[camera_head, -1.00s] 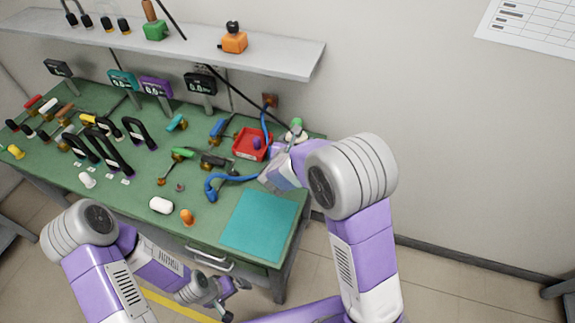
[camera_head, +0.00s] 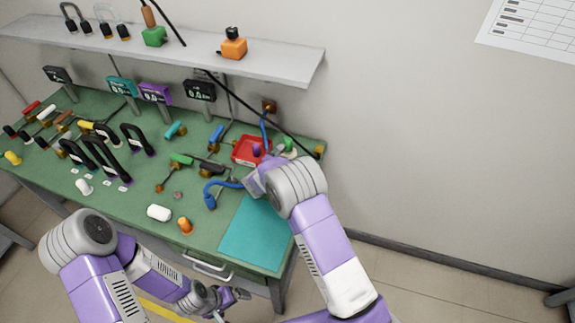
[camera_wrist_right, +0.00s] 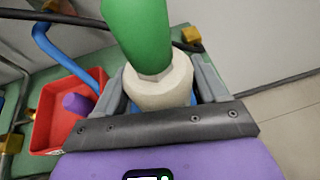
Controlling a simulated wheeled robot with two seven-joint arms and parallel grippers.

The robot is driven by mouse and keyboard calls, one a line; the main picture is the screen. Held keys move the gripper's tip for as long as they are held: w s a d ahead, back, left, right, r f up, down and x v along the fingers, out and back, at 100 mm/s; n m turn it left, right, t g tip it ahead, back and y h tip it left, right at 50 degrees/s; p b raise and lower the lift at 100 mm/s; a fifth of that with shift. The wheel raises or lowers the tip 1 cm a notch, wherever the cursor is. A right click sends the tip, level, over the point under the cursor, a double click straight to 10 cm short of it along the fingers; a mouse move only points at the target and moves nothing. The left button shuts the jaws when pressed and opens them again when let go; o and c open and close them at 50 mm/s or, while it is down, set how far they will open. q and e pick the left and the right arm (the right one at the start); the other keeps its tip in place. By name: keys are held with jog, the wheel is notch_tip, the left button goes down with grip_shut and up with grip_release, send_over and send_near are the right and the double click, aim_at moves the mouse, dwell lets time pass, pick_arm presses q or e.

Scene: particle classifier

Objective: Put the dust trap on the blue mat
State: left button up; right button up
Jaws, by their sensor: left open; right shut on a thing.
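The dust trap appears to be the white cylinder with a green top (camera_wrist_right: 158,85) in the right wrist view. My right gripper (camera_wrist_right: 163,92) is shut around its white part, with a finger on each side. In the head view a bit of green (camera_head: 289,144) shows just beyond my right wrist, which hides most of the gripper. The blue mat (camera_head: 250,238) lies flat and bare at the bench's front right corner, nearer the camera than my right gripper. My left gripper (camera_head: 232,302) is open and empty, low in front of the bench.
A red tray (camera_head: 237,157) with a purple piece stands left of my right gripper; it also shows in the wrist view (camera_wrist_right: 47,137). A blue hose (camera_head: 211,199) curves left of the mat. A white piece (camera_head: 159,213) and an orange piece (camera_head: 185,226) stand near the front edge.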

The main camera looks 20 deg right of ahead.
jog(key=shift+f, duration=1.8)
jog(key=shift+b, duration=0.35)
jog(key=shift+f, duration=0.2)
jog(key=o, duration=1.2)
jog(key=shift+o, duration=0.2)
jog(key=shift+r, duration=0.25)
jog(key=p+v, duration=0.1)
jog(key=v, duration=1.1)
